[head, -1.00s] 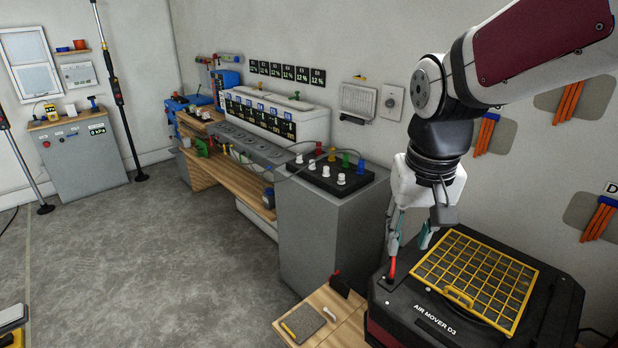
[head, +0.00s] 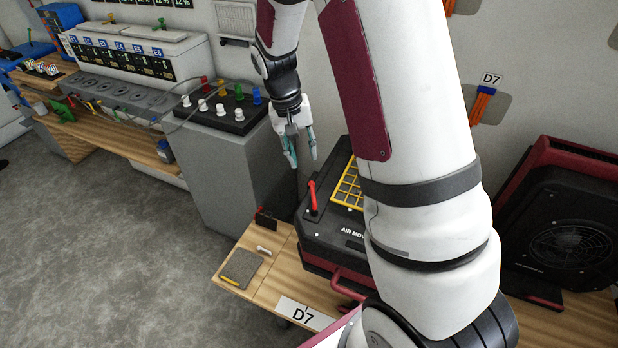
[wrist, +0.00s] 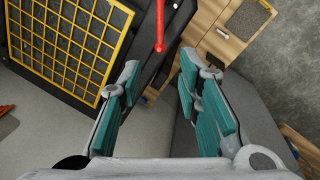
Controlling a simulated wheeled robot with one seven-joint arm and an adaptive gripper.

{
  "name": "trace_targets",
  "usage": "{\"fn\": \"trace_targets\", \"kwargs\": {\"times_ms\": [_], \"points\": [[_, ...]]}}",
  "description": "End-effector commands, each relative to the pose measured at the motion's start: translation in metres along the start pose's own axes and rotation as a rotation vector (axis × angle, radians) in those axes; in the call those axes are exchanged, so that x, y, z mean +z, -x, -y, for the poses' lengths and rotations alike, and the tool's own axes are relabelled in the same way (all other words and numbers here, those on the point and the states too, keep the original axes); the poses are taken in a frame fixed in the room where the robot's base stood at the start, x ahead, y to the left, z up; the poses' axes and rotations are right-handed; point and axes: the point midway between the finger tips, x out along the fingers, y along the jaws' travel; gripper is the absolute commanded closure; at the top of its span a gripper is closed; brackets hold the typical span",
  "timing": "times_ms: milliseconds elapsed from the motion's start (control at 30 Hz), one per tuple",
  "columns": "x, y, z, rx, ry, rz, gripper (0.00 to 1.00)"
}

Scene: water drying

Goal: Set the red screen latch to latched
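The red screen latch (head: 312,196) is a thin lever on a dark base plate, on the top left of the black air mover (head: 325,232). In the head view it stands up from the plate. The yellow screen (head: 349,190) lies to its right, partly hidden by my arm. My gripper (head: 302,158) is above and behind the latch, open and empty, with its teal fingers apart. In the wrist view, the latch (wrist: 160,26) enters from the top edge, ahead of the gap between the fingertips (wrist: 160,68) and apart from them.
A grey cabinet (head: 215,185) with knobs and coloured plugs (head: 222,105) stands left of the air mover. A wooden bench (head: 270,295) in front carries a grey pad (head: 243,268). Another dark red fan unit (head: 565,235) stands at right. The wall is close behind.

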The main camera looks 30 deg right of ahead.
Motion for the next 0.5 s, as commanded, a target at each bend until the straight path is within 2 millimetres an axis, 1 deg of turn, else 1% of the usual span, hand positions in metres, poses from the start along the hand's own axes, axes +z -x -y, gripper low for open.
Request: {"fn": "trace_targets", "kwargs": {"times_ms": [33,300,500], "points": [[0.001,-0.011,-0.001,0.002,0.000,0.005,0.69],[0.002,-0.063,-0.001,0.001,0.001,0.004,0.69],[0.001,-0.092,0.000,0.000,0.002,0.002,0.69]]}}
